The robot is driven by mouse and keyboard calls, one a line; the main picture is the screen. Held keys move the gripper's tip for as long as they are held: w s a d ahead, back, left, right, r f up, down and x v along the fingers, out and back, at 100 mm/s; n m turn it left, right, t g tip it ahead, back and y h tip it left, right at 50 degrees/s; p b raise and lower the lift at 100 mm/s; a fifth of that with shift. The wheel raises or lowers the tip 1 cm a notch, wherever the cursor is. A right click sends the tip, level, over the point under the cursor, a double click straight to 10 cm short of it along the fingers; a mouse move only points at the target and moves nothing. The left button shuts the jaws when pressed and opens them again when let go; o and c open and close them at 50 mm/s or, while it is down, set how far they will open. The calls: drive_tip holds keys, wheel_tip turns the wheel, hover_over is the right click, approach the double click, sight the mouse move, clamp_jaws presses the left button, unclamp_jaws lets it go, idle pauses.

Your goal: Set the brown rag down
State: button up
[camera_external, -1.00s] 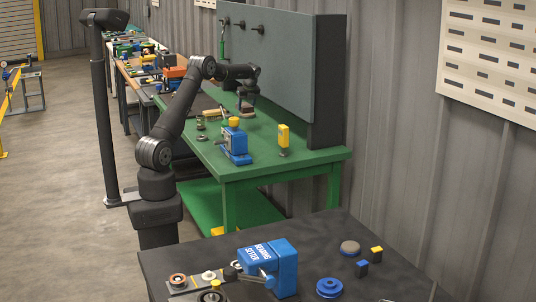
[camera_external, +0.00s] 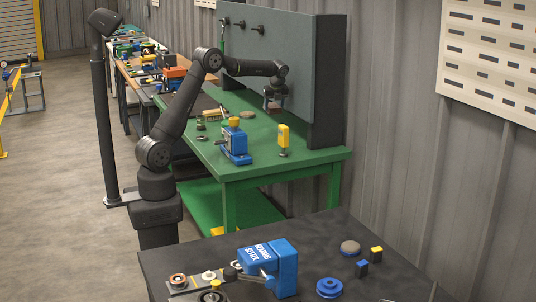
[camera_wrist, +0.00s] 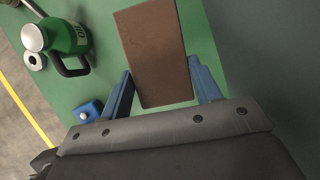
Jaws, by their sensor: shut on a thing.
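The brown rag (camera_wrist: 154,50) shows in the wrist view as a flat brown rectangle between the two blue fingers of my gripper (camera_wrist: 160,78). My gripper is shut on it. In the outside view my gripper (camera_external: 273,103) hangs above the back right part of the green bench (camera_external: 213,158), in front of the grey panel. The rag is too small there to make out clearly. It appears held above the bench top.
A blue device (camera_external: 235,145), a yellow-topped part (camera_external: 283,137) and a tan disc (camera_external: 247,115) stand on the bench. The grey panel (camera_external: 290,60) rises behind.

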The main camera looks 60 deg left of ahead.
drive_tip(key=s+d+m+t+h, duration=0.1)
drive_tip(key=s+d+m, duration=0.15)
drive_tip(key=d, duration=1.55)
drive_tip(key=s+d+m+t, duration=0.15)
drive_tip(key=d+m, duration=0.25)
drive_tip(key=d, duration=1.3)
drive_tip(key=s+d+m+t+h, duration=0.15)
drive_tip(key=d+m, duration=0.25)
drive_tip(key=d, duration=1.4)
drive_tip(key=s+d+f+m+h, duration=0.2)
drive_tip(key=s+d+m, duration=0.3)
drive_tip(key=s+d, duration=1)
drive_tip(key=s+d+f+m+h, duration=0.2)
drive_tip(key=s+d+m, duration=0.3)
drive_tip(key=s+d, duration=1.1)
drive_tip(key=w+f, duration=0.2)
drive_tip(key=w, duration=0.1)
drive_tip(key=w+a+f, duration=0.1)
drive_tip(key=w+f, duration=0.1)
drive_tip(key=w, duration=0.2)
drive_tip(key=w+f, duration=0.3)
drive_tip(key=w, duration=0.1)
drive_tip(key=shift+w+a, duration=0.15)
drive_tip(key=shift+a, duration=0.05)
drive_tip(key=shift+g, duration=0.3)
drive_tip(key=shift+f, duration=2.1)
drive_tip(key=shift+f, duration=0.15)
